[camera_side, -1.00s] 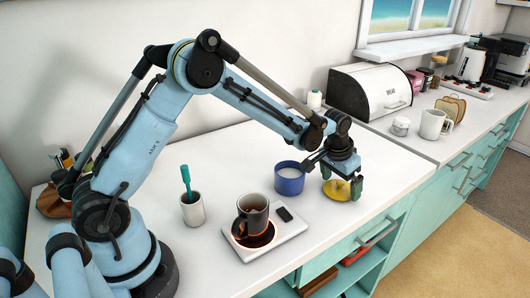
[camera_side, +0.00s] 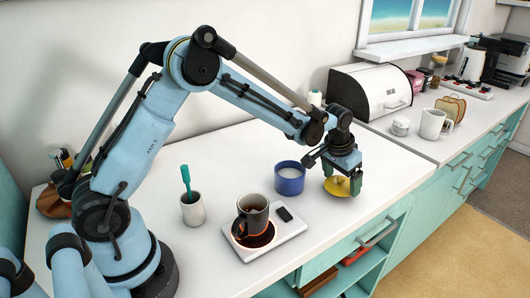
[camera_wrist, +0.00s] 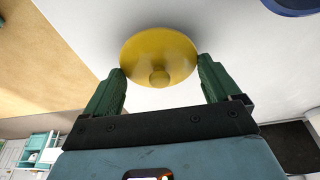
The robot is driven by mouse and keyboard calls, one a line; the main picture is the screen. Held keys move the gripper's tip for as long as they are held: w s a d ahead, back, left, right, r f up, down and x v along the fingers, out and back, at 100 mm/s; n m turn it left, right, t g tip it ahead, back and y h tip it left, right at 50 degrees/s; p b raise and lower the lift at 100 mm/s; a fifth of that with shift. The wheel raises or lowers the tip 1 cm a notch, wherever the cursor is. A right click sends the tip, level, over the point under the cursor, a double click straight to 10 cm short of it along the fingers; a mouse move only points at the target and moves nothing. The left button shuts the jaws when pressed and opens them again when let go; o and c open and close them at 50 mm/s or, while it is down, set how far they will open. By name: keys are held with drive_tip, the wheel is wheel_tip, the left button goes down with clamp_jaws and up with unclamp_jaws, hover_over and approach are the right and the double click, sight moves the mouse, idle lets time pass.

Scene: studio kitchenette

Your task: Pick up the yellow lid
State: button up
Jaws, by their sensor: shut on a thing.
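The yellow lid (camera_side: 338,188) is a round, shallow disc, held at the right part of the white counter, just right of the blue pot. My gripper (camera_side: 341,178) is shut on it, with a green finger at each side of its rim. In the wrist view the lid (camera_wrist: 158,50) sits between the two fingertips of my gripper (camera_wrist: 161,70), its small round knob facing the camera. The lid looks very slightly above the counter, but the gap is hard to make out.
The blue pot (camera_side: 289,178) with pale contents stands close left of the lid. A dark mug (camera_side: 252,212) stands on a white warmer plate (camera_side: 285,232). A white cup (camera_side: 193,210) holds a teal brush. The counter's front edge is near the lid. A bread box (camera_side: 370,92) stands behind.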

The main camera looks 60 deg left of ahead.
drive_tip(key=v, duration=0.3)
drive_tip(key=shift+w+d+r, duration=0.1)
drive_tip(key=shift+w+d, duration=0.15)
drive_tip(key=s+d+r, duration=0.6)
drive_tip(key=d, duration=0.3)
drive_tip(key=n+y, duration=0.2)
drive_tip(key=n, duration=0.4)
approach(344, 177)
drive_tip(key=s+a+r, duration=0.1)
drive_tip(key=s+a, duration=0.7)
drive_tip(key=a, duration=0.3)
drive_tip(key=shift+f, duration=2.65)
drive_tip(key=shift+f, duration=0.5)
drive_tip(key=o, duration=0.8)
drive_tip(key=shift+c, duration=0.2)
drive_tip(key=shift+r, duration=0.1)
